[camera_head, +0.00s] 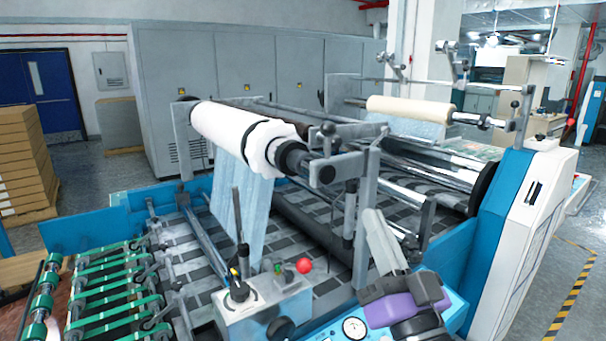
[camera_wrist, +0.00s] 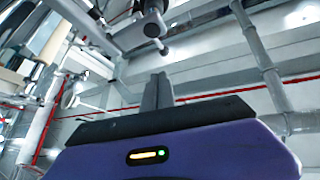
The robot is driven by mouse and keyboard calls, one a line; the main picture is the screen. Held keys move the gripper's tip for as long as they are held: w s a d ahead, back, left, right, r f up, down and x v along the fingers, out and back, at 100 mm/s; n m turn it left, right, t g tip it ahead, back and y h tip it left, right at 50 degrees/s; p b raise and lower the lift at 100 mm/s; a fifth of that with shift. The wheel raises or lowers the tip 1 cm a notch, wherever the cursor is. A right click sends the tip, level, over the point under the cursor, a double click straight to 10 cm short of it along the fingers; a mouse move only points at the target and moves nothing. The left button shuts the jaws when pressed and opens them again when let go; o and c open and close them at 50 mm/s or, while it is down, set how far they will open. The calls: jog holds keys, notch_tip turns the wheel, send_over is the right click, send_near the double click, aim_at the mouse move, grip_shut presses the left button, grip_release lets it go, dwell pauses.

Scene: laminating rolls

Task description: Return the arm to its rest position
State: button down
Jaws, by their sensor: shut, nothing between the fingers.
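My gripper (camera_wrist: 157,92) shows in the wrist view as two dark fingers pressed together above a purple body with a small lit indicator. Nothing is between the fingers. They point up toward the ceiling area, with pipes and beams behind them. In the head view, part of my arm with a purple section is at the lower right of centre, in front of the laminating machine (camera_head: 500,240).
A white film roll (camera_head: 235,130) with film hanging down sits on the machine, and a cream roll (camera_head: 410,108) is behind it. A control box (camera_head: 262,305) with a red knob (camera_head: 304,266) stands close left of my arm. Open floor (camera_head: 585,215) lies at the right.

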jog(key=s+d+f+g+h+b, duration=0.1)
jog(key=s+d+f+g+h, duration=0.1)
jog(key=s+f, duration=0.8)
jog(key=s+d+f+g+h, duration=0.2)
jog(key=s+d+f+g, duration=0.1)
jog(key=s+f, duration=0.8)
jog(key=s+d+f+n+g+h+b, duration=0.1)
jog(key=s+d+f+g+h, duration=0.1)
jog(key=s+f, duration=0.8)
jog(key=s+d+g, duration=0.1)
jog(key=s+d, duration=0.1)
jog(key=s, duration=0.6)
jog(key=shift+s+d+f+b, duration=0.2)
jog(key=shift+s+f+b, duration=0.1)
jog(key=shift+f+b, duration=0.05)
